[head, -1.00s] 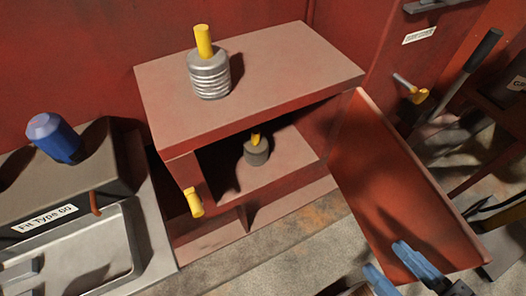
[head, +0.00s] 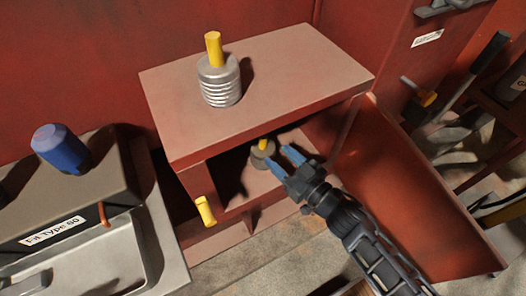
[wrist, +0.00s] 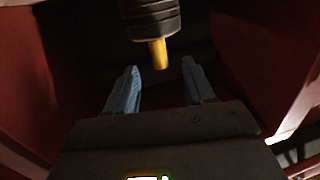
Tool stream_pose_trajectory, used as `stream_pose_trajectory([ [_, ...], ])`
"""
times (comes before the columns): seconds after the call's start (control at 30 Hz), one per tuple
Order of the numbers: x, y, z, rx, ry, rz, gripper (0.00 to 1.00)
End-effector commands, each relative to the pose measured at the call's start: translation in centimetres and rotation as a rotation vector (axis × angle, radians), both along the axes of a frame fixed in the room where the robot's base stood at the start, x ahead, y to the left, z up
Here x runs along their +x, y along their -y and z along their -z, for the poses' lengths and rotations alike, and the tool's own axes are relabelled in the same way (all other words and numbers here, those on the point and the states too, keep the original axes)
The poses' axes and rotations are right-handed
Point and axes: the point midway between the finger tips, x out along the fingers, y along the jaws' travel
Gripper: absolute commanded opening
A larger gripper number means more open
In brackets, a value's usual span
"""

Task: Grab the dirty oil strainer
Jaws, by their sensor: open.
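A dark grey strainer (head: 261,160) with a yellow handle stands inside the open red box, under its top. It looks like the dirty one. In the wrist view the dark ribbed strainer (wrist: 153,20) is at the top, its yellow handle (wrist: 159,54) pointing down in the picture. My gripper (head: 281,160) is open at the box opening, its blue fingers close to the right of the strainer. In the wrist view my gripper (wrist: 161,72) has empty space between its fingers; the handle's end is near the fingertips' line. A cleaner, silvery strainer (head: 220,85) with a yellow handle stands on the box top.
The red box top (head: 290,70) overhangs the strainer. The open red door (head: 420,200) is to the right of my arm. A yellow knob (head: 205,210) sticks out at the box's left front. A blue-capped unit (head: 60,147) and a grey tray (head: 130,262) are at left.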

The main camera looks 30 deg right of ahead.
Motion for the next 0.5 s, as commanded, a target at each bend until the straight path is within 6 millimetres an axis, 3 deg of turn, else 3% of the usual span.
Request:
stream_pose_trajectory([
  [0.5, 5.7, -0.9, -0.1, 0.004, 0.002, -0.001, 0.53],
])
